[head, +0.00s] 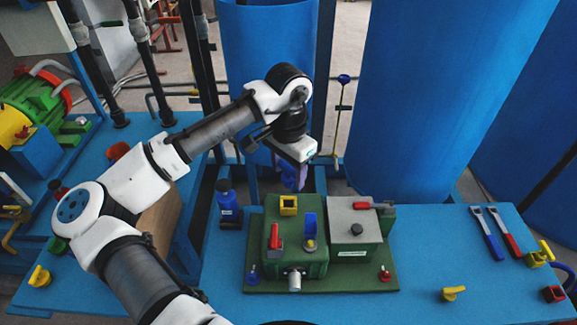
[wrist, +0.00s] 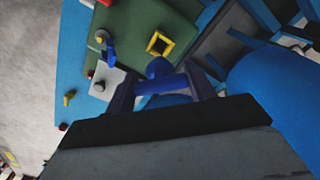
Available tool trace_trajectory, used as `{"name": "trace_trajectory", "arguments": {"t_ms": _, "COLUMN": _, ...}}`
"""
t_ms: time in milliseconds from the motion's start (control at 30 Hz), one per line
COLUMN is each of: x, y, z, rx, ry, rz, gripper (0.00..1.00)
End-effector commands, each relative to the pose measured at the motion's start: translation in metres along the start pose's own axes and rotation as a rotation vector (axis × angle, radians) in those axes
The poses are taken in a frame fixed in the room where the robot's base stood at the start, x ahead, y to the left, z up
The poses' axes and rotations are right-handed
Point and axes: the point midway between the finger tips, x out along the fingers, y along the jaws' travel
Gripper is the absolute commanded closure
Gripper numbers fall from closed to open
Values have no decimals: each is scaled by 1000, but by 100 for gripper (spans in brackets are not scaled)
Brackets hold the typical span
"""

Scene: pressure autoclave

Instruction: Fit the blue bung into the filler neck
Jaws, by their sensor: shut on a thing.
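My gripper (head: 293,180) hangs beside the back of the green housing (head: 315,262), near the blue drum. It is shut on the blue bung (wrist: 158,68), whose round end shows between the fingers in the wrist view; in the head view I cannot make the bung out clearly from the fingers. The filler neck looks to be the square yellow collar (head: 289,205) with a dark opening on top of the green housing. It also shows in the wrist view (wrist: 160,44), just beyond the bung. The bung is apart from the neck.
A red lever (head: 275,237) and an upright blue lever (head: 310,226) stand on the green housing near the collar. A grey box (head: 353,225) with a red handle is to its right, a blue bottle (head: 228,203) to its left. Large blue drums (head: 430,100) rise behind.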

Motion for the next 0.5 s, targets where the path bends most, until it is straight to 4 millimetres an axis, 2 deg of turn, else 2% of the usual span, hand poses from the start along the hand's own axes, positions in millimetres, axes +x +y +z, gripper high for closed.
{"name": "trace_trajectory", "arguments": {"t_ms": 33, "x": 9, "y": 0, "z": 0, "rx": 0, "ry": 0, "rz": 1, "gripper": 70}}
{"name": "trace_trajectory", "arguments": {"t_ms": 200, "x": 26, "y": 0, "z": 0, "rx": 1, "ry": -1, "rz": 2, "gripper": 70}}
{"name": "trace_trajectory", "arguments": {"t_ms": 500, "x": 46, "y": 0, "z": 0, "rx": 0, "ry": -1, "rz": 1, "gripper": 70}}
